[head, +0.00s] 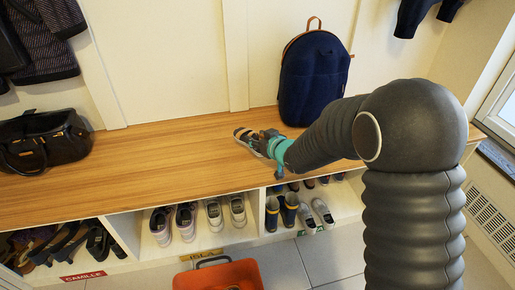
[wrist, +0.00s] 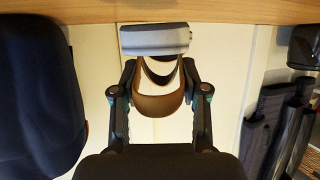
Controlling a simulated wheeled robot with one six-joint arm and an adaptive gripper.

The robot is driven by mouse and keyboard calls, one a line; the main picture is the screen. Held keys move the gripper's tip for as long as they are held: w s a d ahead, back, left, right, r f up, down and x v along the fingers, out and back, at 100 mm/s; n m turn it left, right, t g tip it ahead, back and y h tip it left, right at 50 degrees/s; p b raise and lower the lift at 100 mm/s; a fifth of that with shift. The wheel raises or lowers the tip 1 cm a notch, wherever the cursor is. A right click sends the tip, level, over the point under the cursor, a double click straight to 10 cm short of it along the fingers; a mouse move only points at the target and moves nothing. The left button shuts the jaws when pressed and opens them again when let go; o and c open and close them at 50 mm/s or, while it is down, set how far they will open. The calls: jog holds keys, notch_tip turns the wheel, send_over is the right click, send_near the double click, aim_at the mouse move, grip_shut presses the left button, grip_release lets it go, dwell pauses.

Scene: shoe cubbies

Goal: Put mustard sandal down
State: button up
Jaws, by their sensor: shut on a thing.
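The sandal (head: 243,136) is at the tip of my gripper (head: 264,142), over the middle of the wooden bench top (head: 150,162). In the wrist view the sandal (wrist: 155,40) shows a grey sole and brown-mustard straps. My gripper (wrist: 158,75) is shut on it, with one finger on each side of the straps. The wrist picture is upside down, with the bench wood (wrist: 230,10) along its top. The sole is close to the wood; I cannot tell whether it touches.
A navy backpack (head: 314,80) stands on the bench, right of the sandal. A black bag (head: 42,140) sits at the far left. Cubbies below hold several shoes (head: 160,226). An orange bin (head: 220,274) is on the floor.

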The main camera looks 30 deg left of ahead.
jog(key=shift+f, duration=1.95)
jog(key=shift+f, duration=0.1)
jog(key=o, duration=1.2)
jog(key=shift+b, duration=0.3)
jog(key=shift+c, duration=0.2)
jog(key=shift+r+p, duration=0.25)
jog(key=shift+p, duration=0.05)
jog(key=v, duration=1.2)
jog(key=shift+f, duration=0.1)
jog(key=shift+w+d, duration=0.1)
